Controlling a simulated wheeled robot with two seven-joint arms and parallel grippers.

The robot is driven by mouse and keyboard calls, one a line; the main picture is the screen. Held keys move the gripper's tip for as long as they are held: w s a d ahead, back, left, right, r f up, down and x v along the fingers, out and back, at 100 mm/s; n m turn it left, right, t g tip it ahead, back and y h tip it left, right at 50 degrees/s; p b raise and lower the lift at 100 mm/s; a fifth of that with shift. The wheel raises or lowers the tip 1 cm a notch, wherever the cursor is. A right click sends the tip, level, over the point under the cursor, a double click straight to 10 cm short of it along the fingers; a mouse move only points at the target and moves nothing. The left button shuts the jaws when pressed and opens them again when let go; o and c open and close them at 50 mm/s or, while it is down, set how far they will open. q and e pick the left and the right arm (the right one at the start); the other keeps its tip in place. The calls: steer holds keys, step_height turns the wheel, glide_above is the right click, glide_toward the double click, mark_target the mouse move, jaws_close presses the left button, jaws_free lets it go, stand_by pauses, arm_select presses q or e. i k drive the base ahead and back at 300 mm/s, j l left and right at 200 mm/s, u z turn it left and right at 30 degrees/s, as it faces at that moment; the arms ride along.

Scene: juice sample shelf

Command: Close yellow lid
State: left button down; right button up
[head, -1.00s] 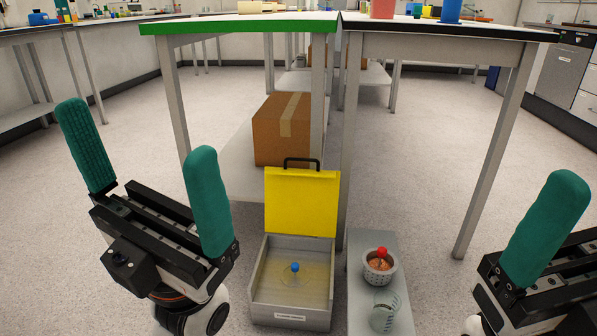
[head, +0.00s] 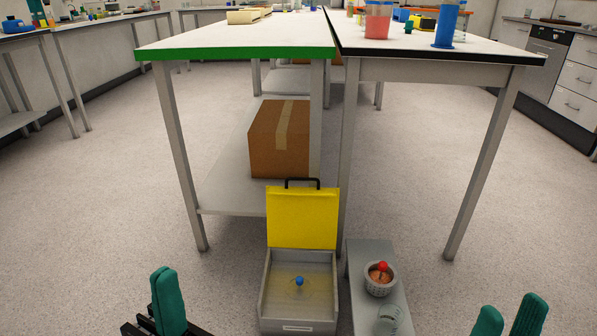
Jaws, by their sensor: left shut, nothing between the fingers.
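The yellow lid (head: 303,217) stands upright, open, at the back of a grey box (head: 262,295) on the floor, with a black handle (head: 302,182) on its top edge. Inside the open box is a small blue knob (head: 299,281). My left gripper (head: 167,300) is at the bottom left, apart from the box, with its green fingers together and nothing between them. My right gripper (head: 509,320) is at the bottom right, its two green fingers apart, with the lower part cut off by the frame edge.
A low grey stand (head: 358,262) right of the box holds a basket (head: 380,288) with a red-topped item and a clear beaker (head: 388,318). Tables (head: 236,54) stand behind, with a cardboard box (head: 279,143) on the lower shelf. Floor left of the box is clear.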

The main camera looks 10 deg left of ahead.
mark_target(297, 218)
steer(key=i+j+z, duration=0.25)
steer(key=j, duration=0.45)
steer(key=i+j+z, duration=0.1)
steer(key=j+z, duration=0.2)
steer(key=j, duration=0.35)
steer(key=i+j+z, duration=0.1)
steer(key=j+z, duration=0.15)
steer(key=j, duration=0.5)
steer(key=i+j+z, duration=0.3)
steer(key=j, duration=0.35)
steer(key=i+j+z, duration=0.15)
steer(key=i+j, duration=0.15)
steer(key=i+j+z, duration=0.1)
steer(key=j, duration=0.3)
steer(key=i, duration=0.05)
